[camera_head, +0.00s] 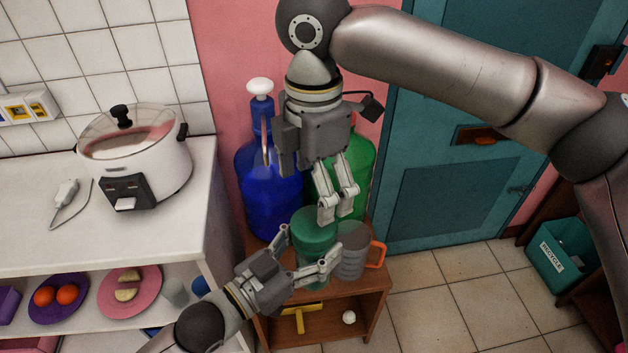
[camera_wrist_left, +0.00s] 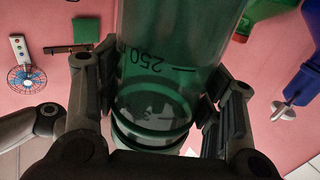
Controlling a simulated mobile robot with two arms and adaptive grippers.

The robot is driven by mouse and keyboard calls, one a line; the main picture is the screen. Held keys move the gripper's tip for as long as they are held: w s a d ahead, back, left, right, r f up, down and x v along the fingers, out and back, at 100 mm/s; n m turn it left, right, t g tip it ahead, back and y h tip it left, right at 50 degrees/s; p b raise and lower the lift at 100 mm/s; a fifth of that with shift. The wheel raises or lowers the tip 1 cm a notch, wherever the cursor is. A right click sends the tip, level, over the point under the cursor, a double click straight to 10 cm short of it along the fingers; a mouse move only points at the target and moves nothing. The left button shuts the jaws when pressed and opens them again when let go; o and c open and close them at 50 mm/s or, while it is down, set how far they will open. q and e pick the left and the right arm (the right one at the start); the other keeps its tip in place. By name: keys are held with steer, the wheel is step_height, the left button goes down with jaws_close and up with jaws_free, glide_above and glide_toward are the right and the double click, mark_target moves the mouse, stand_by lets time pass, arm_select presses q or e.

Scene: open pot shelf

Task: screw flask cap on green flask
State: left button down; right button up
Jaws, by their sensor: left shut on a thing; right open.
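The green flask (camera_head: 308,252) stands upright-looking above the low wooden shelf in the head view. My left gripper (camera_head: 306,262) is shut on its body from the lower left. In the left wrist view the clear green flask (camera_wrist_left: 180,40) with an upside-down "250" mark sits between the fingers. A solid green part, seemingly the flask cap (camera_head: 312,224), shows at the flask's top; I cannot tell whether it is threaded on. My right gripper (camera_head: 338,207) is open, pointing down just above and right of this green top. Its fingertips overlap the cap's edge in the picture.
A grey mug (camera_head: 352,262) with an orange handle stands right beside the flask. A blue bottle (camera_head: 262,185) with a white pump and a large green bottle (camera_head: 361,165) stand close behind. A white counter (camera_head: 212,215) with a cooker (camera_head: 160,165) borders the left.

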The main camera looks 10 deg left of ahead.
mark_target(314, 221)
step_height(314, 221, down, 8)
steer(key=shift+r, duration=0.1)
stand_by(0.4)
steer(key=c, duration=1)
steer(key=m, duration=0.4)
steer(key=shift+c, duration=0.3)
steer(key=m, duration=0.4)
steer(key=shift+m, duration=0.3)
steer(key=o, duration=1.1)
steer(key=shift+o, duration=0.2)
